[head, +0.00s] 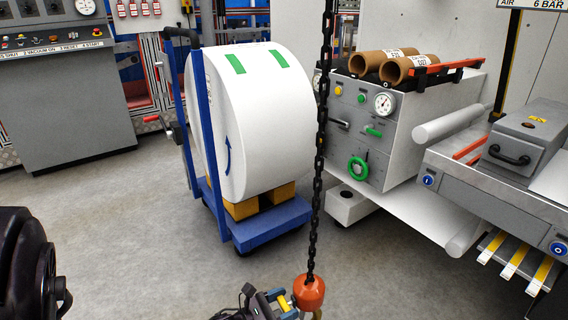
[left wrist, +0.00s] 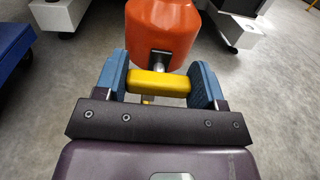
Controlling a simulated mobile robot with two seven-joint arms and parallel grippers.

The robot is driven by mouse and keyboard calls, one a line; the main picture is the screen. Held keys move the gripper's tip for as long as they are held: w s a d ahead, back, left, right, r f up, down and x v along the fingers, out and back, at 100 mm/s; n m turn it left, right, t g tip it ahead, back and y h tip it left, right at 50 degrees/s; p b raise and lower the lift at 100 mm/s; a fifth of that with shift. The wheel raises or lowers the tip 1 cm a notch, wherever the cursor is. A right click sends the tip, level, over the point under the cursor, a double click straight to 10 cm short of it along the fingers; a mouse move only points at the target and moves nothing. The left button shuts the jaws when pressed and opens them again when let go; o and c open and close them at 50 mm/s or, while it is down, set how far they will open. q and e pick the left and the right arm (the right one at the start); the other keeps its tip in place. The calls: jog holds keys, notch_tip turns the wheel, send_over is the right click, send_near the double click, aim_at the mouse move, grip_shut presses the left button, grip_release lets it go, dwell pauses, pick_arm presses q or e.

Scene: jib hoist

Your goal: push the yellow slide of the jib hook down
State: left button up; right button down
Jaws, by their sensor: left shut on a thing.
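The jib hook hangs on a black chain (head: 319,150). Its orange body (head: 309,291) is at the bottom of the head view and also at the top of the left wrist view (left wrist: 160,32). The yellow slide (left wrist: 158,84) is a short bar just below the orange body. My left gripper (head: 276,301) is at the left side of the hook, its blue fingers shut on the slide from both sides. The lower part of the hook is mostly cut off or hidden behind my gripper. My right gripper is not in view.
A large white roll (head: 250,120) stands on a blue trolley (head: 270,225) behind the chain. A grey machine (head: 365,140) with gauge and knobs is to its right, and a control console (head: 60,100) is at the far left. The floor around the hook is clear.

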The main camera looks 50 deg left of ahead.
pick_arm(q)
jog(key=shift+d+f, duration=0.1)
jog(key=shift+f, duration=0.5)
jog(key=o, duration=1.3)
jog(key=shift+f, duration=0.1)
jog(key=s, duration=0.3)
jog(key=s+a+p, duration=0.1)
jog(key=s, duration=0.3)
jog(key=s+a, duration=0.1)
jog(key=s, duration=0.2)
jog(key=shift+s+a+p, duration=0.1)
jog(key=shift+s+p, duration=0.25)
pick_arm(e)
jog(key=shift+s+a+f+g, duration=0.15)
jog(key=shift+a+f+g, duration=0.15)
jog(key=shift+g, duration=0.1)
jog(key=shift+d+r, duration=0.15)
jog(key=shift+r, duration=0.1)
